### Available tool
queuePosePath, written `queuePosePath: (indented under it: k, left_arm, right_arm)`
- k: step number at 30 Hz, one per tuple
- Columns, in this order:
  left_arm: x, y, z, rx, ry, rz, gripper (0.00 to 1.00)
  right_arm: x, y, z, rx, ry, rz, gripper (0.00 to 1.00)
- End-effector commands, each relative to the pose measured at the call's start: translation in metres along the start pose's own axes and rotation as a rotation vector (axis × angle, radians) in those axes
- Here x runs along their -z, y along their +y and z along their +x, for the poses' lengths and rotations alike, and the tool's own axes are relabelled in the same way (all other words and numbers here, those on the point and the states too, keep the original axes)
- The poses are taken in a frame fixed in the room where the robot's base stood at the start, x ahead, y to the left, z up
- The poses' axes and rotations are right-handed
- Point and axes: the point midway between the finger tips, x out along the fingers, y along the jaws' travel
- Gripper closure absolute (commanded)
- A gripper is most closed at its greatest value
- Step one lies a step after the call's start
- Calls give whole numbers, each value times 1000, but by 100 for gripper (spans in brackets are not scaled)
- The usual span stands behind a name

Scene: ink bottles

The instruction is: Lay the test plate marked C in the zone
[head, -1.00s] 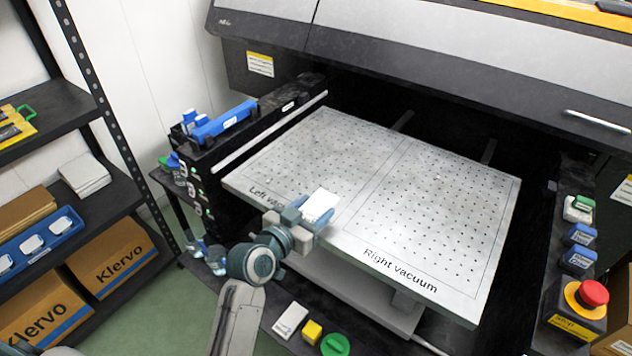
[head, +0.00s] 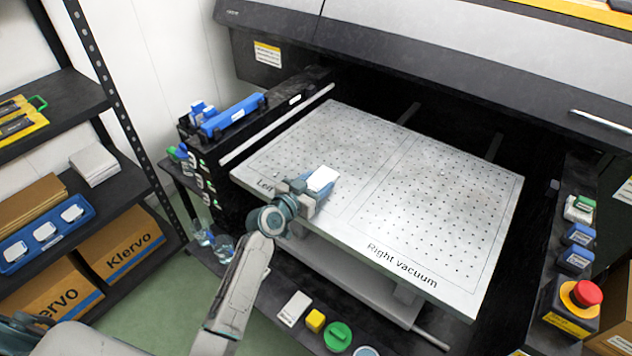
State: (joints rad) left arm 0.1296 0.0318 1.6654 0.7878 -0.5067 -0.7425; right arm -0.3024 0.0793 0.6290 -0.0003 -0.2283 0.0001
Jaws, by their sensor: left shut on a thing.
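My left gripper (head: 309,192) is shut on a small white plate (head: 322,178) and holds it over the near edge of the perforated bed, at its left half. No letter can be read on the plate, and I cannot tell whether it touches the bed. The bed carries a left vacuum zone (head: 310,140), its label partly hidden by my gripper, and a right vacuum zone (head: 440,210) labelled "Right vacuum". Both zones look bare apart from the held plate. A blue tray (head: 75,245) on the left shelf holds several white plates. My right gripper is not in view.
A red stop button (head: 587,293) stands at the right edge. A white block (head: 295,308), a yellow block (head: 315,320) and a green round cap (head: 338,336) lie on the ledge below the bed. The printer hood (head: 430,60) overhangs the back of the bed.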

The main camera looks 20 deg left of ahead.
Motion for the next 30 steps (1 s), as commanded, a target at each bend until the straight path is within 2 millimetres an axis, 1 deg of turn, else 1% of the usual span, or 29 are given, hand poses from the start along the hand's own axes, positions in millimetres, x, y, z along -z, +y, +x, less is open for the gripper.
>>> queuePosePath:
  k: [4, 7, 8, 9, 11, 19, 22, 24, 26, 30]
  left_arm:
    - [0, 0, 0, 0, 1, 0, 72]
    - [-4, 0, 1, 0, 1, 0, 72]
    - [-3, 0, 0, 0, 0, 0, 44]
    - [-2, 0, 0, 0, 0, 0, 36]
    - [-2, 0, 0, 0, 0, 0, 26]
    - [-2, 0, 0, 0, 0, 0, 26]
    - [3, 0, 0, 0, 0, 0, 26]
    - [-2, 0, -9, 0, -1, 2, 26]
    - [-2, 0, -19, 0, 0, 1, 26]
    - [-3, 0, -50, 0, -1, 4, 26]
  right_arm:
    - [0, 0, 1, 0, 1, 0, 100]
    - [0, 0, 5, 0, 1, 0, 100]
    - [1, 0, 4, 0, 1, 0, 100]
    - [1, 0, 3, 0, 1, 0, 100]
    - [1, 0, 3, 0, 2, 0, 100]
    - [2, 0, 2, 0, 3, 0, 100]
    - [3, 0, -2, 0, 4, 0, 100]
    - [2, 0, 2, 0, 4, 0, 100]
    - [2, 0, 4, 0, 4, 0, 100]
    - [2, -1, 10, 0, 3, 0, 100]
